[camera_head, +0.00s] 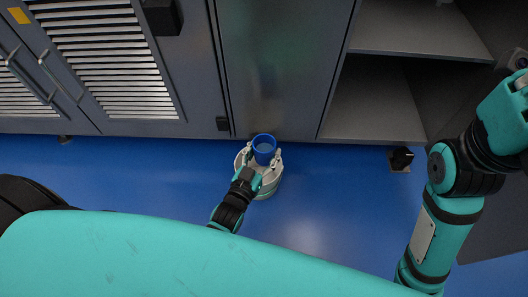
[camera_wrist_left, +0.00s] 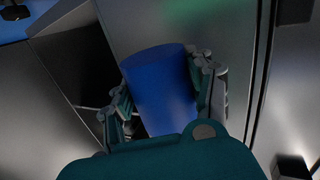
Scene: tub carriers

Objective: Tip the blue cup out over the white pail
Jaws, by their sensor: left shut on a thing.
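The blue cup (camera_head: 264,142) shows in the head view with its open top facing up toward the camera. My left gripper (camera_head: 263,158) is shut on it, one finger on each side. In the left wrist view the cup (camera_wrist_left: 163,92) stands between the fingers (camera_wrist_left: 160,90), and its lower part is hidden by the gripper body. The white pail (camera_head: 270,191) is below the cup and gripper, which cover much of its opening. What is inside the cup or pail cannot be made out. My right arm is at the right, with its gripper out of view.
Grey cabinets stand behind the pail, with louvred doors (camera_head: 105,60) at the left and a plain door (camera_head: 283,70) in the middle. Open shelving (camera_head: 375,100) is at the right. The blue floor (camera_head: 330,190) right of the pail is clear.

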